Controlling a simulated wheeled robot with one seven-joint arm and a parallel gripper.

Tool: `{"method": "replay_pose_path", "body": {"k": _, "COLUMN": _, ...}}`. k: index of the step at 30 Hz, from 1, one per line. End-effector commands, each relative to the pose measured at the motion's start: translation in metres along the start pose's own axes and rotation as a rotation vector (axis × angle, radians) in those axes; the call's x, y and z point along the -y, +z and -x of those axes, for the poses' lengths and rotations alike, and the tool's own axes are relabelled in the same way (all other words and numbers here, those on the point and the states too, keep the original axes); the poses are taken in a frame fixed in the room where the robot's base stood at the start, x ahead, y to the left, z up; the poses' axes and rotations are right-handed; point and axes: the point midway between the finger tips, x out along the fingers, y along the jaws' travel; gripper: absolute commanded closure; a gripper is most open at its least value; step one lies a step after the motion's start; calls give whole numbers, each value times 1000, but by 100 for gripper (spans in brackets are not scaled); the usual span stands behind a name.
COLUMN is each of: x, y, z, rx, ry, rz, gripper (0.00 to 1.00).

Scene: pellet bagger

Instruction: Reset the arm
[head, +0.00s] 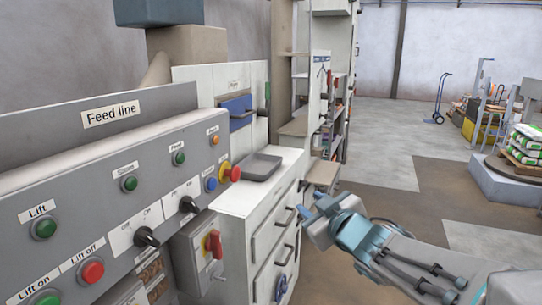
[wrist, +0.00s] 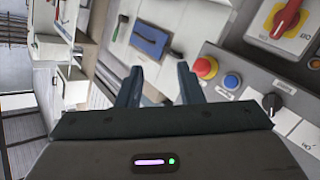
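My arm reaches in from the lower right of the head view, and my gripper (head: 316,213) is in front of the white drawer cabinet (head: 258,220), beside its handles. In the wrist view my gripper (wrist: 160,85) shows two dark fingers standing apart with nothing between them. The fingers point toward the machine front, with the grey control panel (wrist: 260,85) to their right. No touching of any surface is visible.
The Feed line panel (head: 110,195) with buttons and knobs fills the left. A red emergency button (head: 234,173) and a red rotary switch (head: 214,243) stick out. A grey tray (head: 262,166) lies on the cabinet top. Open floor (head: 400,150) lies behind; stacked bags (head: 525,145) stand at right.

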Motion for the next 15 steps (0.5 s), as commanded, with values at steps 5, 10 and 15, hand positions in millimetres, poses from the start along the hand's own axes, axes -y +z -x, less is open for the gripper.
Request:
{"method": "replay_pose_path", "body": {"k": 5, "x": -23, "y": 44, "z": 26, "rx": 271, "ry": 153, "rz": -126, "gripper": 66}}
{"method": "replay_pose_path", "body": {"k": 10, "x": -19, "y": 89, "z": 65, "rx": 545, "ry": 221, "rz": -272, "gripper": 66}}
{"method": "replay_pose_path", "body": {"k": 15, "x": 11, "y": 123, "z": 112, "rx": 819, "ry": 208, "rz": -432, "gripper": 66}}
